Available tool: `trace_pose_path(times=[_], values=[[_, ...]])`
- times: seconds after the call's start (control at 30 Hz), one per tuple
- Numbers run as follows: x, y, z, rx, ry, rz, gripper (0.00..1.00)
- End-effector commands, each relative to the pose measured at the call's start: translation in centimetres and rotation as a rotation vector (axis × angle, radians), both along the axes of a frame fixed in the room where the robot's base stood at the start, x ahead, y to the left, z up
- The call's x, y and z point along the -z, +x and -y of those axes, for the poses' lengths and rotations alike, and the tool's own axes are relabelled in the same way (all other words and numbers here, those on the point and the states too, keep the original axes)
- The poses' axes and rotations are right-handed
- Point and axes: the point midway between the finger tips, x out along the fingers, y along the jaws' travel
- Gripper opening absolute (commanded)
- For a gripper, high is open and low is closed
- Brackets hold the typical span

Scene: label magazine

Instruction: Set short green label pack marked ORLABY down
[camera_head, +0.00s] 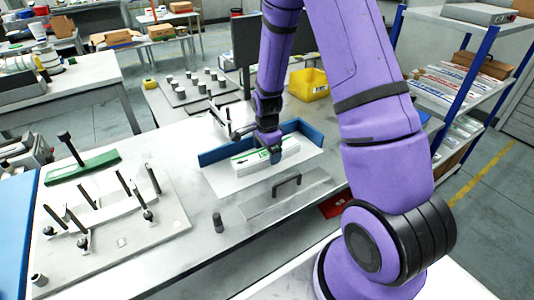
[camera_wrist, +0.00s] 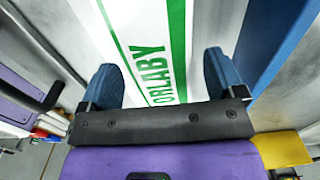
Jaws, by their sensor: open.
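The label pack (camera_head: 285,154) is white with green stripes and lies flat on a pale plate (camera_head: 226,183) edged by blue walls (camera_head: 212,157). In the wrist view the pack (camera_wrist: 153,25) shows green bands and the green word ORLABY. My gripper (camera_head: 274,158) is right over the pack in the head view. In the wrist view its two blue fingers are apart, one on each side of the pack, and my gripper (camera_wrist: 160,78) is open. I cannot tell whether the fingers touch the pack's sides. The pack's underside is hidden.
A metal plate with a dark handle (camera_head: 287,185) lies in front of the pale plate. A fixture board with upright pins (camera_head: 110,215) stands left. A yellow bin (camera_head: 309,84) is behind, and a shelf rack (camera_head: 455,90) stands right. A small dark cylinder (camera_head: 218,222) stands on the bench.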

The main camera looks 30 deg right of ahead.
Motion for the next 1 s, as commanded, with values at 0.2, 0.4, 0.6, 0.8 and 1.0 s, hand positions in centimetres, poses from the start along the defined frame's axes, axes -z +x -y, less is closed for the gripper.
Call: trace_pose_path(times=[0.2,0.4,0.6,0.8,1.0], values=[[-3.8,0.1,0.0,0.0,-0.001,0.005,0.88],[-7.3,0.1,0.0,-0.001,-0.001,0.005,0.88],[-9.9,0.0,0.0,-0.001,0.0,0.002,0.88],[-11.4,-0.1,-0.1,-0.012,0.0,0.005,0.88],[-15.9,-1.4,-1.1,-0.158,0.0,0.055,0.88]])
